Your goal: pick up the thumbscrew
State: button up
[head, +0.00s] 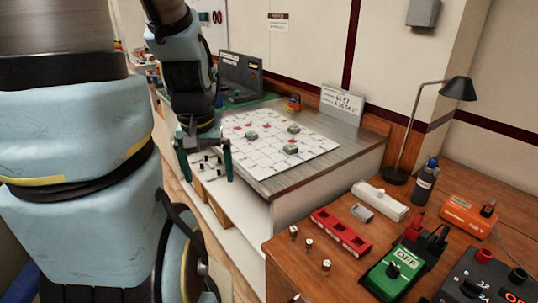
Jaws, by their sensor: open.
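My gripper (207,176) hangs over the left edge of the grey-topped bench, fingers apart and pointing down. Between and below its fingers are small dark and pale parts (208,165), too small to make out. I cannot tell whether one is the thumbscrew or whether anything touches the fingers. On the wooden table to the right stand three small metallic pieces with pale tops, one at the back (293,231), one in the middle (309,244) and one in front (326,266). I cannot tell whether any of these is a thumbscrew.
A white tiled board (262,170) with several small grey blocks lies on the bench. The wooden table holds a red slotted holder (341,233), a green OFF box (394,269), an orange box (468,214), a bottle (424,187) and a black lamp (458,89).

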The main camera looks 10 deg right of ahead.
aim_at(308, 242)
jog(key=i+j, duration=0.7)
jog(key=j, duration=0.2)
jog(key=i+j+z, duration=0.1)
jog(key=z, duration=0.3)
jog(key=j+z, duration=0.15)
jog(key=z, duration=0.3)
jog(key=i+j+z, duration=0.1)
jog(key=z, duration=0.3)
jog(key=j+z, duration=0.2)
jog(key=z, duration=0.25)
